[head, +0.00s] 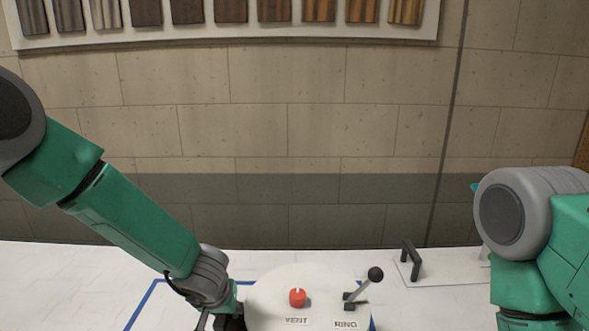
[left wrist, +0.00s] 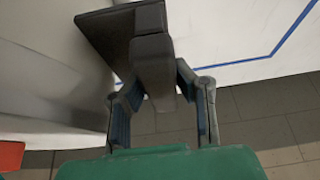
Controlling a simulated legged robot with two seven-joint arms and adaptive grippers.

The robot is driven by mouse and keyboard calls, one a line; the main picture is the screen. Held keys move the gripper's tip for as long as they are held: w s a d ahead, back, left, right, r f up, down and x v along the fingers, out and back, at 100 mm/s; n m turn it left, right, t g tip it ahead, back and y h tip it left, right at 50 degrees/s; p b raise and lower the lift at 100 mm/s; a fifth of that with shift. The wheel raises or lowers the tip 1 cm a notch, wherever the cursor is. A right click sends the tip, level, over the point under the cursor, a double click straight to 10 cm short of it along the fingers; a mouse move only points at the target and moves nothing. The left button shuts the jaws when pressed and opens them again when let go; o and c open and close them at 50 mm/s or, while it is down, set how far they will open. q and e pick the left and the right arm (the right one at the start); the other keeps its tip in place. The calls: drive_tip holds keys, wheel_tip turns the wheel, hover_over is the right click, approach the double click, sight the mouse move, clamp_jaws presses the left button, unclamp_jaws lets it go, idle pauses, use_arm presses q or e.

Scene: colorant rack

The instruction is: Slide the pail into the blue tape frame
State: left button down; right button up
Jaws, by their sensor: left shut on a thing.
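The pail (head: 270,295) is a white round-topped body at the bottom of the head view, with a red knob, a black-balled lever and VENT and RING labels. Its curved white side (left wrist: 45,65) fills the left of the left wrist view. The blue tape frame (head: 146,304) shows left of and behind the pail, with a bit at its right; it also shows in the left wrist view (left wrist: 290,38). My left gripper (left wrist: 156,84) is shut on the pail's dark grey handle (left wrist: 151,48). The pail's base and the front tape are hidden. My right gripper is out of view.
A flat plate with a dark upright handle (head: 411,261) lies on the white table (head: 60,275) at the right. A brick wall stands behind, with a board of colour samples (head: 230,33) up high. The table left of the tape is clear.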

use_arm(q)
drive_tip(key=shift+w+r, duration=0.15)
drive_tip(key=shift+w, duration=2.8)
drive_tip(key=shift+n, duration=0.4)
drive_tip(key=shift+w, duration=2.45)
